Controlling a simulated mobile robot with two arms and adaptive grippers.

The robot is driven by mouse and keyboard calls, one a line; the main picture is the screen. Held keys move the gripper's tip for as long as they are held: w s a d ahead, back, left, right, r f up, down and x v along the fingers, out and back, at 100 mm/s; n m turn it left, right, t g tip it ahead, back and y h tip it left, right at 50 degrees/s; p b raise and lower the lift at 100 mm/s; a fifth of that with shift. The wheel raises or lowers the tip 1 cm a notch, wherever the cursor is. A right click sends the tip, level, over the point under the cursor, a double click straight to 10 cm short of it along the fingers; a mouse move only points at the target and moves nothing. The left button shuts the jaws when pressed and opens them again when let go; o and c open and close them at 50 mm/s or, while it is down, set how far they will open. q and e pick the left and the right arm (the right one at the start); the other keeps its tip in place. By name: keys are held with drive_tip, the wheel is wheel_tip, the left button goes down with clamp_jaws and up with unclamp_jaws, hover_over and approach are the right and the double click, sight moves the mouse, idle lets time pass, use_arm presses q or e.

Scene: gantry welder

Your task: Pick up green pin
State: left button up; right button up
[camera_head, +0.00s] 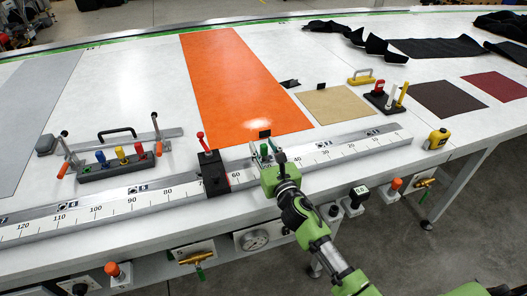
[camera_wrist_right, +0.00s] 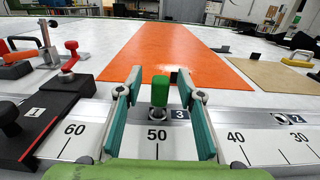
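The green pin (camera_wrist_right: 160,92) stands upright on the ruler rail near the 50 mark, in a round metal socket. My right gripper (camera_wrist_right: 160,88) is open, with one finger on each side of the pin and a visible gap on both sides. In the head view the right gripper (camera_head: 265,150) is over the rail, reaching in from the front edge, and the pin (camera_head: 264,151) shows small between its fingers. My left gripper is not in view.
A black block with a red lever (camera_head: 213,170) sits on the rail just left of the gripper. A rack of coloured pins (camera_head: 118,167) stands farther left. A second pin rack (camera_head: 384,103) is at right. An orange sheet (camera_head: 240,85) lies behind.

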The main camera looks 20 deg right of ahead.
drive_tip(key=shift+s, duration=0.1)
drive_tip(key=c, duration=0.4)
clamp_jaws()
drive_tip(key=shift+r, duration=0.15)
